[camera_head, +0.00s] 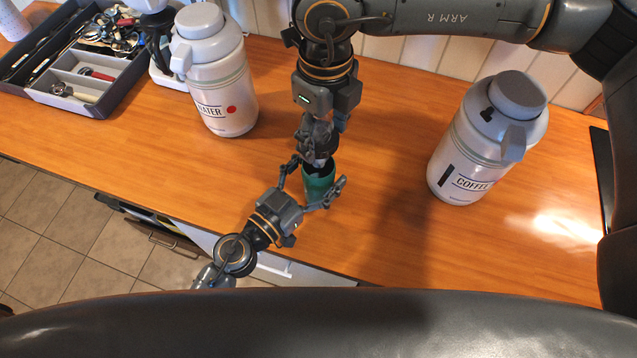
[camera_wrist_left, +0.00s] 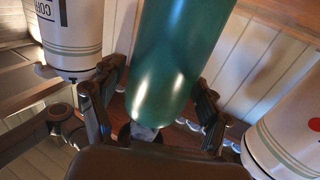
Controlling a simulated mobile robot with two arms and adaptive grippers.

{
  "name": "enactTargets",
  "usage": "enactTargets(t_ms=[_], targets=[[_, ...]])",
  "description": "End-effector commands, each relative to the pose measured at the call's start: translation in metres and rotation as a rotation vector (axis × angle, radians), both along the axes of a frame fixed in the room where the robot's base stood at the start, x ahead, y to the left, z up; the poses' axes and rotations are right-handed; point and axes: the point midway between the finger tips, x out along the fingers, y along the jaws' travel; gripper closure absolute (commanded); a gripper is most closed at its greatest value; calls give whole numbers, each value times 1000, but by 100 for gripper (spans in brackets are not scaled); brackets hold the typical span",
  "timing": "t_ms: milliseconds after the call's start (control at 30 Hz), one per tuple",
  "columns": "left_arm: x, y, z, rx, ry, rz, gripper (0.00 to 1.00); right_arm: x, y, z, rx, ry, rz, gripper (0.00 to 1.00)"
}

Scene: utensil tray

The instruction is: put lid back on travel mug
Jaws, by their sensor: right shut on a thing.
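The green travel mug (camera_head: 319,184) stands upright near the front edge of the wooden counter. In the left wrist view the mug (camera_wrist_left: 178,60) fills the middle. My left gripper (camera_head: 308,186) is open, with one finger on either side of the mug. In the left wrist view its fingers (camera_wrist_left: 155,112) flank the green body with some room beside it. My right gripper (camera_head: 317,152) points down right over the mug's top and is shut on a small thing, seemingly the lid. The fingers mostly hide it, and I cannot tell whether it touches the rim.
A white WATER jug (camera_head: 222,85) stands left of the mug, and a white COFFEE jug (camera_head: 470,145) stands to the right. A dark utensil tray (camera_head: 118,92) is at the back left. The counter between the mug and the COFFEE jug is clear.

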Motion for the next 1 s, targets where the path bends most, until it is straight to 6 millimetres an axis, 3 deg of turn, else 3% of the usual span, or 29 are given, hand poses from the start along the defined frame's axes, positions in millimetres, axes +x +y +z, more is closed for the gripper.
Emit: enactTargets(t_ms=[33,333,467,800,1000], targets=[[0,0,0,0,0,0,40,0,0,0,0,0,0,59],[0,0,0,0,0,0,100,0,0,0,0,0,0,59],[0,0,0,0,0,0,100,0,0,-5,0,1,0,59],[0,0,0,1,-1,0,100,-1,0,-48,0,1,0,59],[0,0,0,1,-1,0,100,0,0,-50,-1,-1,0,59]])
